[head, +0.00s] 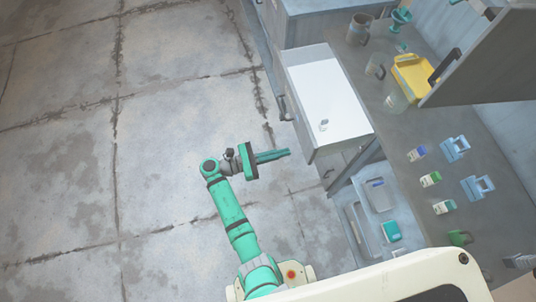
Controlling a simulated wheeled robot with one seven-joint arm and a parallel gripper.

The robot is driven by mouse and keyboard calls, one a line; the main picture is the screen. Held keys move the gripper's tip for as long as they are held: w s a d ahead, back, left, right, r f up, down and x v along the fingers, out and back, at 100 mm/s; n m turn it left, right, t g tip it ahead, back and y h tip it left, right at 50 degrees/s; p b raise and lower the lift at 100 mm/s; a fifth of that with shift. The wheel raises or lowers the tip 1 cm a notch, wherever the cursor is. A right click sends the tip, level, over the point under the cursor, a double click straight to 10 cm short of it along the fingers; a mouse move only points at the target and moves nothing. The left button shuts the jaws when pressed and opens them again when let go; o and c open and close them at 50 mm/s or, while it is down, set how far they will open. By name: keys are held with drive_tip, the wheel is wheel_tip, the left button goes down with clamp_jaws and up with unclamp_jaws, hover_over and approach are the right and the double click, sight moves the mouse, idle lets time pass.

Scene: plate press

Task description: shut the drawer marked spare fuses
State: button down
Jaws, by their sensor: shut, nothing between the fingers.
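An open drawer (311,150) sticks out to the left from under the grey worktop. Its inside is pale, and a small light object (323,124) lies near its lower end. A dark handle (283,108) shows on its left, front side. I cannot read any marking on it, so I cannot tell if it is the spare fuses drawer. My gripper (289,153) is shut and empty. It points right and shows just left of the drawer's lower corner, apparently clear of it.
The grey worktop (400,150) carries mugs, a yellow tray (411,77), small bottles and blue holders (455,148). A dark-handled panel (490,60) stands over its far part. The concrete floor (110,130) at left is clear.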

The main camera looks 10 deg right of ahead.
sight(306, 146)
drive_tip(key=shift+w+d, duration=0.15)
drive_tip(key=shift+d, duration=1.35)
drive_tip(key=shift+w+d, duration=0.1)
drive_tip(key=shift+d, duration=1.35)
drive_tip(key=shift+d, duration=0.15)
